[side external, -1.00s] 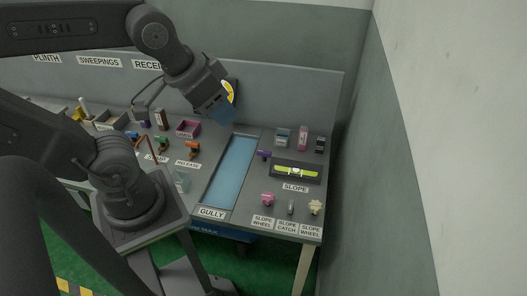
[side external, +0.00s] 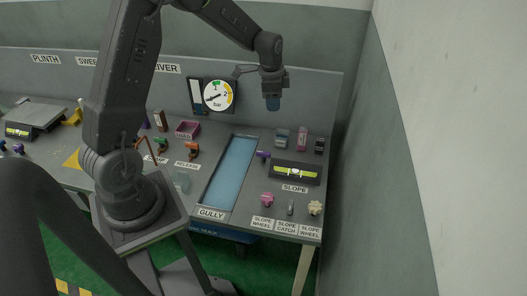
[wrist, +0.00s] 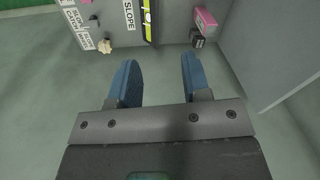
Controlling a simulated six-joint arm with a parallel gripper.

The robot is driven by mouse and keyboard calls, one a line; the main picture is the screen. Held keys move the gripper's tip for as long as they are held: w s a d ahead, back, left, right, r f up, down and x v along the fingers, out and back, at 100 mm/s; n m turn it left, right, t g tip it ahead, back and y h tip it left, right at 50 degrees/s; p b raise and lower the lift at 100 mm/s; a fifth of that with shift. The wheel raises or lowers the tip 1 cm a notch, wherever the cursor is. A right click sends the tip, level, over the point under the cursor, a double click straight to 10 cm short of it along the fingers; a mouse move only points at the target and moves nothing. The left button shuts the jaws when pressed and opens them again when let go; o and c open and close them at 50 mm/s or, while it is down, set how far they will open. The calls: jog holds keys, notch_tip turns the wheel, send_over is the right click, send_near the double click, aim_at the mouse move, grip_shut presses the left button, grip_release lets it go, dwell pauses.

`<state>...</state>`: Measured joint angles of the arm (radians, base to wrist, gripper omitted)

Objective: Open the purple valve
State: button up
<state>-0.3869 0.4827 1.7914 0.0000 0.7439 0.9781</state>
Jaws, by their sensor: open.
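A small purple valve (side external: 263,155) sits on the bench at the right edge of the blue gully (side external: 232,168), left of the slope level. Its exact handle angle is too small to tell. My gripper (side external: 272,103) is high above the back right of the bench, pointing down, well apart from the valve. In the wrist view my two blue fingers (wrist: 160,82) are spread with nothing between them. The purple valve is not visible in the wrist view.
A slope level (side external: 295,172) lies right of the valve. Small blocks stand behind it, including a pink one (side external: 302,138). Pink (side external: 267,199) and cream (side external: 315,208) wheels are in front. Orange and green valves (side external: 193,150) stand left of the gully. A dial gauge (side external: 218,95) hangs behind.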

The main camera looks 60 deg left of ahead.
jog(key=m+g, duration=0.1)
jog(key=m, duration=0.1)
send_over(264, 152)
notch_tip(264, 152, down, 13)
jog(key=shift+h, duration=0.3)
notch_tip(264, 152, down, 14)
jog(key=shift+s+f, duration=0.1)
jog(key=shift+s, duration=0.05)
grip_shut()
